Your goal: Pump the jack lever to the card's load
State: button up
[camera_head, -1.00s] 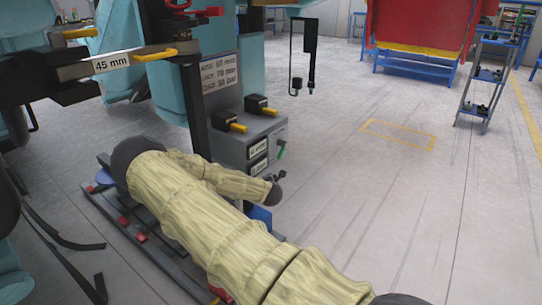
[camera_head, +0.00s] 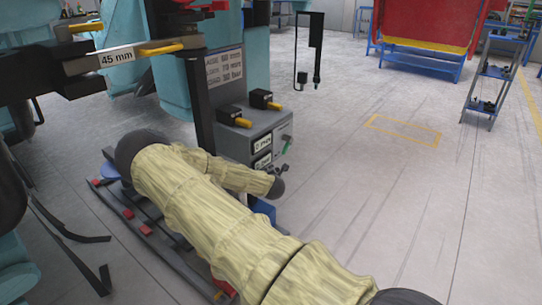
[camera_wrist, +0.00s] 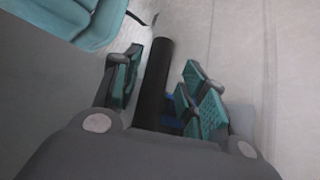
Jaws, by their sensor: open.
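In the wrist view my gripper (camera_wrist: 164,88) is open, with its teal-padded fingers apart. A black round bar (camera_wrist: 153,82), which looks like the jack lever, runs lengthwise between the fingers. There is a gap beside the left finger; contact at the right finger cannot be told.
A grey box (camera_head: 236,148) with two black-and-yellow handles (camera_head: 241,122) stands behind my arm. A blue part (camera_head: 262,210) shows beside it. A "45 mm" arm (camera_head: 118,56) crosses the upper left. Rails with red blocks (camera_head: 140,222) lie below. Open floor is right.

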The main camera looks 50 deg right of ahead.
jog(key=v, duration=1.2)
